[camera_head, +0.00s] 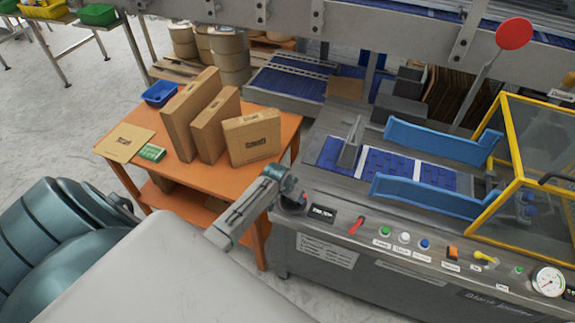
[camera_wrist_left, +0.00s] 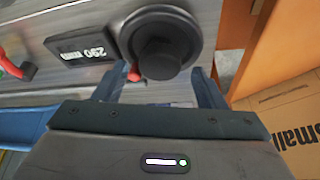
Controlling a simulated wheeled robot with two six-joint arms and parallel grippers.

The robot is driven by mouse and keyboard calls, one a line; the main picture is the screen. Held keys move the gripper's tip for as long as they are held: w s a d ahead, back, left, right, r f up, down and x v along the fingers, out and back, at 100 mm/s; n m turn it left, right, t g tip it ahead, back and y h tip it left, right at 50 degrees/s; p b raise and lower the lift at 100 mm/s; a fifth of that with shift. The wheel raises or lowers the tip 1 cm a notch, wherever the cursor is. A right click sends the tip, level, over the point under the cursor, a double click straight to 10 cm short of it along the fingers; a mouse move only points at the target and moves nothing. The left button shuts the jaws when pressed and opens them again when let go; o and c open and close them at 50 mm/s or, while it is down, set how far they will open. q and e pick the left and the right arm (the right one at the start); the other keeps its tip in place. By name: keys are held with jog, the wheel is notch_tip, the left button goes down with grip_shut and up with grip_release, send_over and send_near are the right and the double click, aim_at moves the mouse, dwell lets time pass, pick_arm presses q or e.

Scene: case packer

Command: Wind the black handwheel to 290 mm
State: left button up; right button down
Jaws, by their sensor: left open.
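The black handwheel (camera_wrist_left: 160,50) is a dark round disc with a raised hub on the machine's front panel, seen in the left wrist view. The display (camera_wrist_left: 82,46) beside it appears upside down there and reads 290 mm. A small red part (camera_wrist_left: 133,72) shows at the wheel's rim. My left gripper (camera_wrist_left: 157,88) is open, its two fingers spread on either side of the hub's line; no grip on the wheel shows. In the head view my left arm's end covers most of the handwheel, next to the display (camera_head: 322,213). My right gripper is not in view.
A red lever (camera_head: 356,225) and several buttons run along the panel to the right. An orange table (camera_head: 285,135) with cardboard boxes (camera_head: 252,138) stands close to the left. Blue guide rails (camera_head: 425,191) and a yellow-framed guard (camera_head: 512,150) are above the panel.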

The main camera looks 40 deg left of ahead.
pick_arm(q)
jog(key=b+v, duration=0.2)
jog(key=v, duration=0.7)
jog(key=shift+r, duration=0.25)
jog(key=shift+s+d, duration=0.1)
